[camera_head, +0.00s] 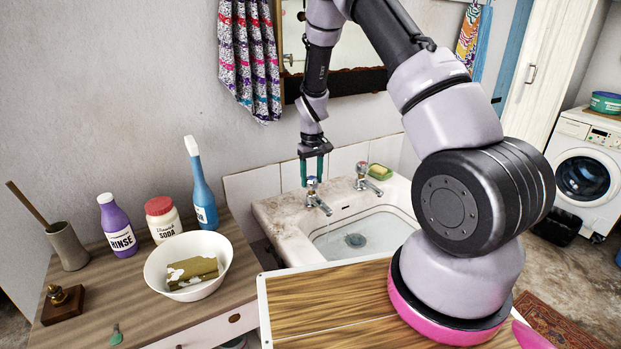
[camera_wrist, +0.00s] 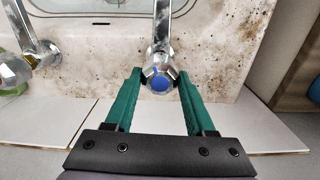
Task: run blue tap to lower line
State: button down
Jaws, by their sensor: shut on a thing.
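The blue tap (camera_head: 313,192) is the left of two chrome taps on the stone trough (camera_head: 277,212). Its handle has a blue cap, which shows in the wrist view (camera_wrist: 160,84). My gripper (camera_head: 314,178) points down from above, its green fingers on either side of the handle; the wrist view also shows my gripper (camera_wrist: 159,78) shut on it. The second tap (camera_head: 366,179) stands to the right, clear of my fingers. The basin (camera_head: 380,232) shows a pale, shiny inside with a dark drain (camera_head: 355,240).
A yellow sponge on a green dish (camera_head: 380,171) lies behind the second tap. A wooden board (camera_head: 330,300) is in front of the trough. On the left cabinet stand a white bowl (camera_head: 188,262), a blue bottle (camera_head: 201,190) and other containers. A mirror hangs behind my arm.

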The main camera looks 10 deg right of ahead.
aim_at(311, 178)
jog(key=shift+a+m, duration=0.15)
jog(key=shift+m, duration=1.85)
jog(key=shift+s, duration=0.1)
jog(key=shift+c, duration=1.2)
grip_release()
notch_tip(311, 178, up, 11)
